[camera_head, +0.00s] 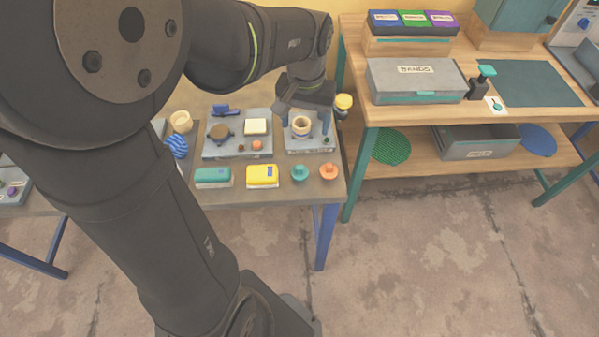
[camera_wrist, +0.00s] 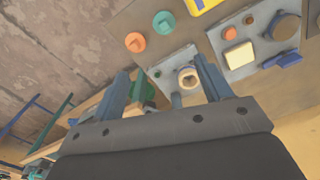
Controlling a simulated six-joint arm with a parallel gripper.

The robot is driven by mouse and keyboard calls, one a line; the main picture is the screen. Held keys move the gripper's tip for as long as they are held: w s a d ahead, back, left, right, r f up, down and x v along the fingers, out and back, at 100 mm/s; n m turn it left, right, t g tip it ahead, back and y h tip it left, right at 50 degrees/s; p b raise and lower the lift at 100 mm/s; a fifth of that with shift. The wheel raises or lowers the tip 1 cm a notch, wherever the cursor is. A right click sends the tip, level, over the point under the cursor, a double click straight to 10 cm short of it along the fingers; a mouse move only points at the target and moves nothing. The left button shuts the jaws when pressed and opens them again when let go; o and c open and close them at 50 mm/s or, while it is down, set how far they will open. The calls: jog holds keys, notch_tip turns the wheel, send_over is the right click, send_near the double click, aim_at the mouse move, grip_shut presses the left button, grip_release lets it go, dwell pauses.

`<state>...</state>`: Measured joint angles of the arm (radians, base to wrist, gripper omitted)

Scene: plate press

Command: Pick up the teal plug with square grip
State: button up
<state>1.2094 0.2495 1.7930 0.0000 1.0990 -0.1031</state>
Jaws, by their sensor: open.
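The teal plug (camera_head: 299,172) stands on the front part of the workbench, left of an orange plug (camera_head: 328,171). In the wrist view the teal plug (camera_wrist: 163,23) is near the top, beyond my fingertips, with the orange plug (camera_wrist: 135,42) to its lower left. The grip's shape looks squarish but is small in both views. My gripper (camera_head: 303,112) is open and empty over the grey plate behind the plugs. In the wrist view my gripper (camera_wrist: 161,65) has its fingers wide apart, with a tan ring (camera_wrist: 187,77) below, between them.
A grey tray (camera_head: 219,151) with several small parts lies left of the ring's plate (camera_head: 310,149). A green-and-white block (camera_head: 213,177) and a yellow block (camera_head: 262,176) lie left of the plugs. A yellow-topped post (camera_head: 343,101) stands near my gripper. The bench's front edge is close to the plugs.

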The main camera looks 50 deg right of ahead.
jog(key=w+a+n, duration=0.1)
jog(key=n, duration=0.2)
send_near(299, 166)
jog(key=shift+n, duration=0.3)
notch_tip(299, 166, down, 5)
jog(key=shift+a+f, duration=0.1)
jog(key=shift+s+f, duration=0.1)
jog(key=shift+f, duration=2.45)
jog(key=c, duration=1.1)
